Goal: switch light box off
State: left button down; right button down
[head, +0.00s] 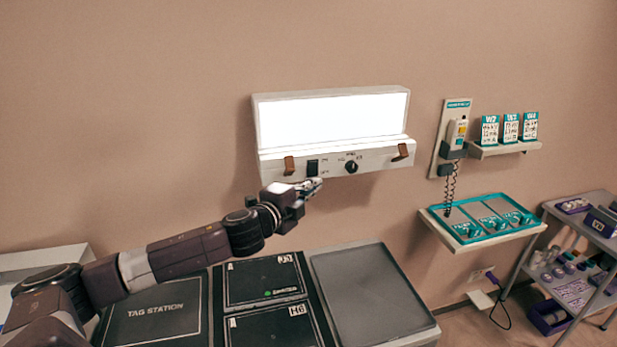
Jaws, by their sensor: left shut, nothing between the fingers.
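The light box (331,120) is fixed to the wall in the middle of the head view, and its panel glows bright white. Its lower white strip carries a black rocker switch (312,167) at the left, a round black knob (351,167) at the middle, and two brown clips. My left gripper (316,184) is shut and empty, its fingertips just below the rocker switch in the picture. I cannot tell whether they touch it. My right gripper is not in view.
Below stands a bench with a tag station (153,311), black panels marked H6, and a grey tray (371,290). At right are a wall scanner (456,132) on a coiled cord, a card shelf (504,149), a teal tray (484,232) and a rack.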

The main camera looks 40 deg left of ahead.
aim_at(314, 176)
pick_arm(q)
jog(key=shift+w+a+f+p, duration=0.25)
jog(key=shift+w+a, duration=0.3)
jog(key=shift+a, duration=0.2)
jog(key=shift+w+a+f+p, duration=0.1)
jog(key=shift+w+a+p, duration=0.1)
jog(key=shift+w+a, duration=0.4)
jog(key=shift+s, duration=0.1)
jog(key=t+b, duration=0.1)
jog(key=b, duration=0.2)
jog(key=shift+w+a+f+m+b, duration=0.25)
jog(key=shift+w+a+m+b, duration=0.05)
jog(key=shift+a+m, duration=0.1)
